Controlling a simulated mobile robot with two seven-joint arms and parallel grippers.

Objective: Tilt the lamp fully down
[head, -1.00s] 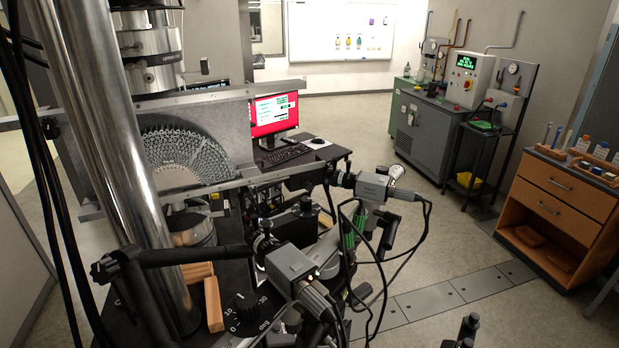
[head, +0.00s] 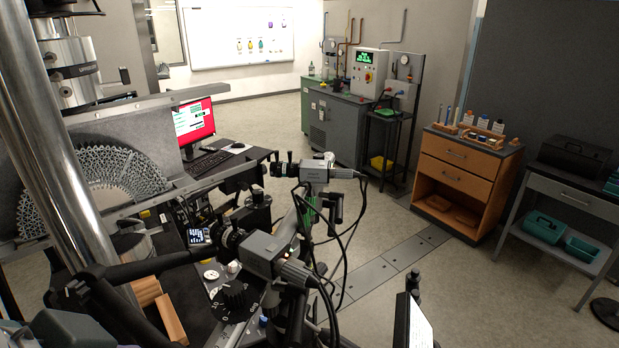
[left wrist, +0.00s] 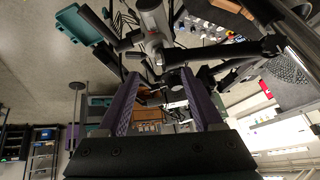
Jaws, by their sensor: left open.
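I cannot single out the lamp with certainty. In the head view, a black jointed arm with a knob (head: 78,290) reaches in at the lower left, near a black dial marked in degrees (head: 235,298). Two grey camera-like heads with cables stand beside it, a nearer one (head: 272,255) and a farther one (head: 315,172). My left gripper (left wrist: 160,76) shows in the left wrist view with its two purple fingers apart. No object is clearly gripped between them. A grey device with black arms (left wrist: 154,32) lies beyond the fingertips. My right gripper is not in view.
A thick shiny column (head: 62,170) and a fan-shaped lattice specimen (head: 95,180) stand at the left. Hanging cables (head: 340,235) crowd the rig's right side. A wooden cabinet (head: 465,168) and a side table (head: 575,195) stand at the right. Open floor (head: 450,285) lies between.

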